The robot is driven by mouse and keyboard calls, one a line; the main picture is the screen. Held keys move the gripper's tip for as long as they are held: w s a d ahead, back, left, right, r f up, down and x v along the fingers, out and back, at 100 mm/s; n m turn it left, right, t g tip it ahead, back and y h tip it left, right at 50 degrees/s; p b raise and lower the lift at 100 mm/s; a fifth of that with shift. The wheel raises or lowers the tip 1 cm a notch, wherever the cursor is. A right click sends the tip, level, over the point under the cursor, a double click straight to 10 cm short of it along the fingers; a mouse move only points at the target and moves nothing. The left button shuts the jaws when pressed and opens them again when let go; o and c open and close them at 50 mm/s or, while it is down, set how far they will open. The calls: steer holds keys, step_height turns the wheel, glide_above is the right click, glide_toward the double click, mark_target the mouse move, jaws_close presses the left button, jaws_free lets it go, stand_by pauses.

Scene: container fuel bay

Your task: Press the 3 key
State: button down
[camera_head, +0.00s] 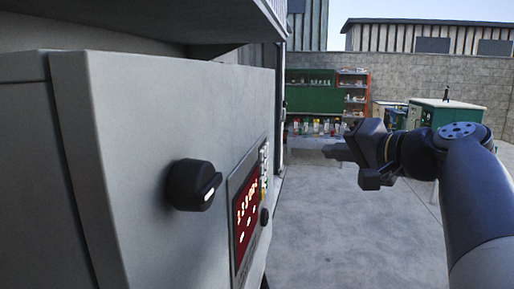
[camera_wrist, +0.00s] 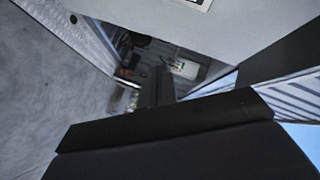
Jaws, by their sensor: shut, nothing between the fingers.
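A grey cabinet (camera_head: 150,130) fills the left of the head view. Its control panel shows a red lit display (camera_head: 246,212) at a steep angle. A narrow column of small pale keys (camera_head: 264,165) sits at the panel's far side. The markings are too small to read, so I cannot tell which is the 3 key. My gripper (camera_head: 328,152) is shut and empty, pointing left toward the panel side, in the air and apart from the keys. In the wrist view the keys cannot be made out.
A black knob (camera_head: 195,185) sticks out of the cabinet face, nearer than the display. Open concrete floor (camera_head: 340,225) lies right of the cabinet. Green and orange shelving (camera_head: 352,92), a bench with bottles and a green cabinet (camera_head: 450,112) stand farther back by a wall.

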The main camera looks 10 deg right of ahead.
mark_target(267, 147)
steer(key=w+a+p, duration=0.1)
steer(key=w+a, duration=0.1)
steer(key=a, duration=0.6)
steer(key=shift+w+a+p, duration=0.25)
steer(key=shift+w+p, duration=0.05)
steer(key=shift+w, duration=0.05)
steer(key=shift+w+a, duration=0.1)
steer(key=shift+a, duration=0.05)
stand_by(1.9)
steer(key=shift+a, duration=0.25)
steer(key=shift+w+a, duration=0.15)
steer(key=shift+a, duration=0.2)
stand_by(0.5)
steer(key=shift+d, duration=0.1)
steer(key=shift+s+d+b, duration=0.25)
steer(key=shift+d+b, duration=0.15)
steer(key=shift+d, duration=0.25)
steer(key=shift+d, duration=0.1)
